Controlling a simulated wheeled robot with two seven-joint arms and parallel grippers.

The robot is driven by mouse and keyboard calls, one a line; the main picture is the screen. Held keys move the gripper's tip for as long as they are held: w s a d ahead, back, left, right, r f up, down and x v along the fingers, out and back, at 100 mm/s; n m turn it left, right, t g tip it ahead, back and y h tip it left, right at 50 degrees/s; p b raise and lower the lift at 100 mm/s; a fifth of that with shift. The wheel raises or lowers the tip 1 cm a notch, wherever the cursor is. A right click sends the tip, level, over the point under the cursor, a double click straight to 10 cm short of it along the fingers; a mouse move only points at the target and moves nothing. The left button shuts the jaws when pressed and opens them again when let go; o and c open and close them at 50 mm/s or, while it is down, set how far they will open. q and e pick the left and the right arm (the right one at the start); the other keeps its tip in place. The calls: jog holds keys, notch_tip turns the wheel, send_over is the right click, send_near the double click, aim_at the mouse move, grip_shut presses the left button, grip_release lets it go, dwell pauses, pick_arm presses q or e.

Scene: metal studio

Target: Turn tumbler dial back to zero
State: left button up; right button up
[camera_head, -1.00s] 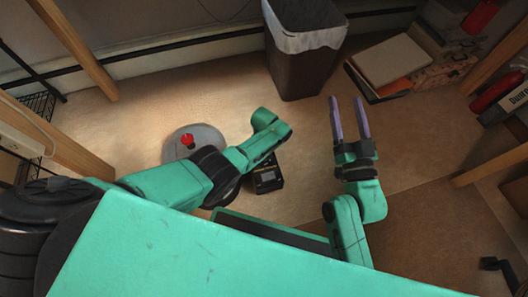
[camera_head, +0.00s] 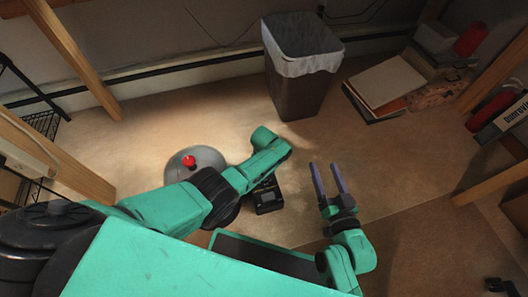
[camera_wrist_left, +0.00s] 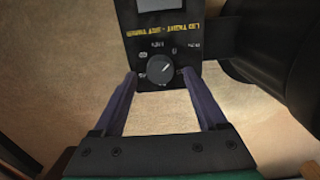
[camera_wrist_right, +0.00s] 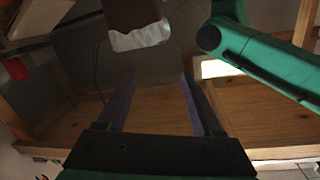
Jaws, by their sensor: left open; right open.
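A black device with a round black dial stands out in the left wrist view. The dial (camera_wrist_left: 160,70) has a white pointer line and marks around it, and appears upside down with yellow lettering above. The same black device (camera_head: 268,198) partly shows below my left arm in the head view. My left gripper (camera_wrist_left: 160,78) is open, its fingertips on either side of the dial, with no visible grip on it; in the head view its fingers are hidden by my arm. My right gripper (camera_head: 326,166) is open and empty, to the right of the device.
A round grey base with a red knob (camera_head: 188,161) stands left of my left arm. A dark bin (camera_head: 299,95) with a white liner stands at the back. Books (camera_head: 384,84) lie right of it. Wooden legs (camera_head: 75,60) stand at the sides. Floor right of my right gripper is clear.

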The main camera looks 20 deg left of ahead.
pick_arm(q)
jog(key=shift+r+p, duration=0.6)
jog(key=shift+r, duration=0.2)
pick_arm(e)
jog(key=s+f+g, duration=0.4)
jog(key=s+f, duration=0.4)
jog(key=f, duration=0.1)
pick_arm(q)
notch_tip(320, 180, up, 11)
jog(key=p, duration=0.9)
jog(key=shift+r, duration=0.2)
pick_arm(e)
jog(key=d+r+n+g+h, duration=0.1)
jog(key=d+r+g, duration=0.3)
jog(key=r, duration=0.5)
jog(key=shift+w+r+h, duration=0.3)
jog(key=shift+r+h, duration=0.05)
jog(key=shift+h, duration=0.25)
jog(key=shift+a, duration=0.1)
